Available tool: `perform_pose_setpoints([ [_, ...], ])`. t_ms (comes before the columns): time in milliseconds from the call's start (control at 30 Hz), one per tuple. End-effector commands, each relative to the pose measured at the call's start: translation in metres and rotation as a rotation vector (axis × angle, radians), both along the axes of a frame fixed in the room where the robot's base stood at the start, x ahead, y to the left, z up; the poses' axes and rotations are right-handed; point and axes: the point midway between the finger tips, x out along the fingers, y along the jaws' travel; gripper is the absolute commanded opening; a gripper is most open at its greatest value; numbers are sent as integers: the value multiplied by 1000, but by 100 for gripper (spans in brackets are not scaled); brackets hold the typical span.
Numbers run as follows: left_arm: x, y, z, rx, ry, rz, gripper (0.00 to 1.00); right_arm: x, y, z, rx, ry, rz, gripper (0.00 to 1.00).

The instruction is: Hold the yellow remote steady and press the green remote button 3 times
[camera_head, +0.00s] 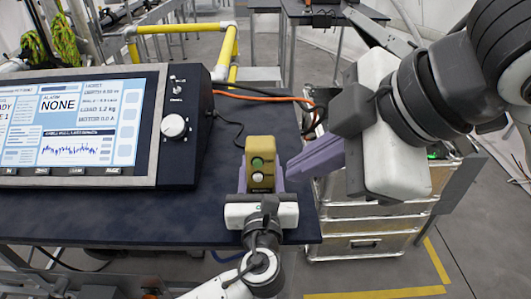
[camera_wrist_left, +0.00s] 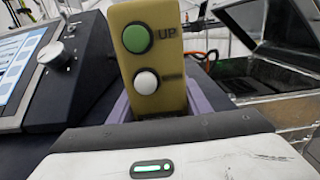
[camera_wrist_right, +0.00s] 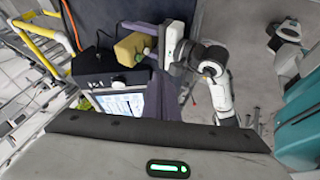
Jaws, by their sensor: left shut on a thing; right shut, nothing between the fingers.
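The yellow remote (camera_head: 260,160) stands upright above the dark table, with a green button (camera_head: 257,163) above a white one (camera_head: 257,177). The left wrist view shows the remote (camera_wrist_left: 148,95) close up, with "UP" beside its green button (camera_wrist_left: 136,38). My left gripper (camera_head: 261,185) is shut on the remote's lower part, one purple finger on each side. My right gripper (camera_head: 291,171) is shut and empty, its purple fingertips just right of the remote in the head view. I cannot tell its depth from the remote. The right wrist view shows the remote (camera_wrist_right: 130,48) too.
A control console (camera_head: 182,125) with a lit screen and a white knob stands on the table (camera_head: 215,165) at the left. An orange cable (camera_head: 265,98) runs behind the remote. Metal cases (camera_head: 365,215) stand at the right. A yellow rail (camera_head: 180,28) is at the back.

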Motion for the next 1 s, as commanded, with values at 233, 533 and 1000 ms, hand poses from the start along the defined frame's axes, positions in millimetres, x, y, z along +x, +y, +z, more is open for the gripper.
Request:
perform_pose_setpoints([
  [233,0,1,-4,4,8,2,12,0,0,0,0,-1,0,0],
  [533,0,1,-5,4,8,1,12,12,13,-25,-1,6,1,0],
  [1000,0,0,-5,3,9,1,12,66,44,-79,0,0,-2,0],
])
